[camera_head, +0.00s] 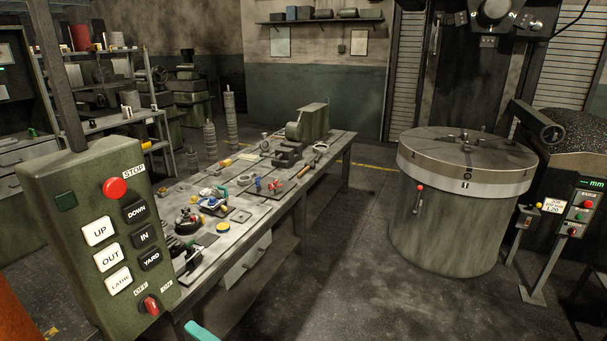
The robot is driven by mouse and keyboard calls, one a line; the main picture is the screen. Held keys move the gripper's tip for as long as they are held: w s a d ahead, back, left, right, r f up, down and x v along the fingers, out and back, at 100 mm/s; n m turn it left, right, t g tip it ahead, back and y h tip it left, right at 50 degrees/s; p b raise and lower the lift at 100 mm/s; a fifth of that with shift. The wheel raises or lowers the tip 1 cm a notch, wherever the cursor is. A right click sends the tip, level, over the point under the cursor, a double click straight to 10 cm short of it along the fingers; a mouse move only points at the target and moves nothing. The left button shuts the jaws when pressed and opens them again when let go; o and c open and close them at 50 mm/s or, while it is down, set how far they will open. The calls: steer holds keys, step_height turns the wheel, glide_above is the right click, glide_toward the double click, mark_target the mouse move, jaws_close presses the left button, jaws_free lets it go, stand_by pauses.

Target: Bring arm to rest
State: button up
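My gripper is not in view, and I see no part that I can surely call my arm. Whether the gripper is open or shut does not show. No valve casting can be made out for certain among the small parts on the long workbench (318,160).
A green control pendant (70,240) with labelled buttons stands close at the left. A large round machine table (440,220) stands at the right, beside a control post (560,235). Shelving (105,125) is at the back left. The floor (375,280) between bench and machine is clear.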

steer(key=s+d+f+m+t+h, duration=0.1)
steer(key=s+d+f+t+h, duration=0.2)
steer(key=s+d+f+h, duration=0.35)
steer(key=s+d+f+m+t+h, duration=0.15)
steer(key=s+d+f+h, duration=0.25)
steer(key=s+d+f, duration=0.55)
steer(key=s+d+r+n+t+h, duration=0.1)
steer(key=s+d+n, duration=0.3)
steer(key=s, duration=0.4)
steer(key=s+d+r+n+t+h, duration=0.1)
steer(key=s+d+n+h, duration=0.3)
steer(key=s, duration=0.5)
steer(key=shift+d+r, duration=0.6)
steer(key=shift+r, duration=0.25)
